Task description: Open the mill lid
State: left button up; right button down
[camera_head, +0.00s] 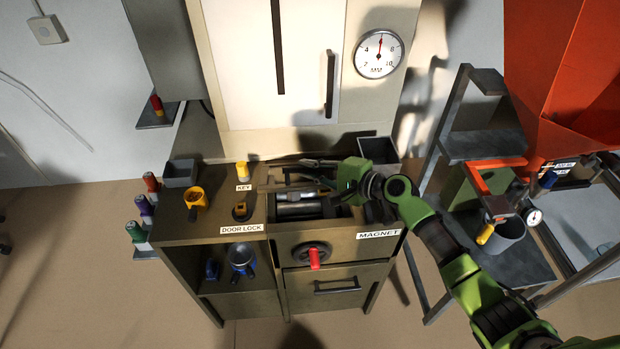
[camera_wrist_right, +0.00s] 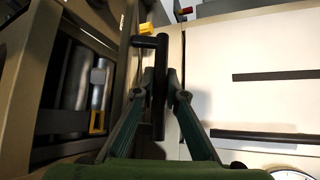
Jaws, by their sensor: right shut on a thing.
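The mill bench (camera_head: 185,232) has an open bay in its top, with metal rollers (camera_head: 298,211) showing inside. The rollers also show in the wrist view (camera_wrist_right: 75,80). My right gripper (camera_head: 322,172) is above the back of this bay. In the wrist view my right gripper (camera_wrist_right: 162,80) is shut on a black bar handle (camera_wrist_right: 159,120). I take this for the lid handle; the lid itself looks nearly edge-on at the bay's back edge, so its exact angle is hard to tell. My left gripper is out of view.
A white cabinet door (camera_head: 305,85) and a dial gauge (camera_head: 379,53) rise behind the bay. A yellow key (camera_head: 242,170) and a yellow cup-like piece (camera_head: 196,200) stand left of it. A red-handled knob (camera_head: 314,257) is on the front. A grey stand (camera_head: 482,145) is at right.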

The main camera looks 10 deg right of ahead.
jog(key=shift+w+r, duration=0.95)
jog(key=shift+r, duration=0.05)
jog(key=c, duration=2.3)
grip_release()
jog(key=shift+c, duration=0.2)
jog(key=shift+s+d+f, duration=0.1)
jog(key=shift+s+d, duration=0.1)
jog(key=shift+d, duration=0.05)
jog(key=v, duration=1.1)
jog(key=shift+s, duration=0.2)
jog(key=shift+d, duration=0.15)
